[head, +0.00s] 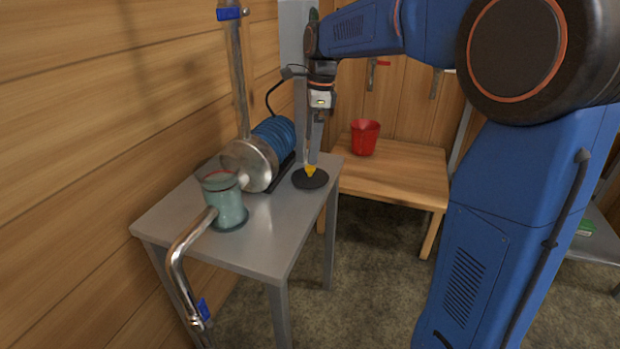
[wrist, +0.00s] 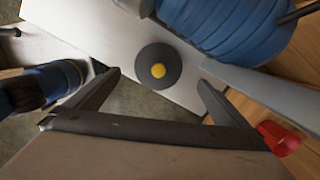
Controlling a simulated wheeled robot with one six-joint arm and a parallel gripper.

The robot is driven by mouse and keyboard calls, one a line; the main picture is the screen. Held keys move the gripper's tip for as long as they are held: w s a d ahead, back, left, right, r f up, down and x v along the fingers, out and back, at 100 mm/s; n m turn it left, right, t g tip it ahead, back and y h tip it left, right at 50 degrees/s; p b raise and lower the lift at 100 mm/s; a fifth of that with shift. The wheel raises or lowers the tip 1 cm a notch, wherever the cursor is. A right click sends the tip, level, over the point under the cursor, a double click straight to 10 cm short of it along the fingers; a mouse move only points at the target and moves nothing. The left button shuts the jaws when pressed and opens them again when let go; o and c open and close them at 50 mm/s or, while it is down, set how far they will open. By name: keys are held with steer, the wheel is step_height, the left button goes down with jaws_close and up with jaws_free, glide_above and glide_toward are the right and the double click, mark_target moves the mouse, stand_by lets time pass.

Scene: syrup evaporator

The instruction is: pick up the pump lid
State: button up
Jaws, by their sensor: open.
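The pump lid (head: 310,179) is a flat black disc with a yellow knob, lying on the right edge area of the grey metal table. The wrist view also shows the lid (wrist: 160,78), with its yellow knob up near its middle. My gripper (head: 311,165) points down over the lid in the head view, with its fingers around or just above the knob. In the wrist view my gripper (wrist: 158,80) is open, its two fingers spread on either side below the disc. I cannot tell whether a finger touches the lid.
A steel pump with a blue ribbed motor (head: 274,136) stands close left of the lid. A greenish glass jar (head: 225,205) and a curved pipe (head: 180,250) are at the table's front left. A red bucket (head: 364,138) stands on the wooden table (head: 400,178) behind.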

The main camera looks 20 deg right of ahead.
mark_target(310, 167)
steer(key=f, duration=0.3)
steer(key=shift+a+f, duration=0.2)
steer(key=shift+f, duration=2.85)
steer(key=c, duration=1)
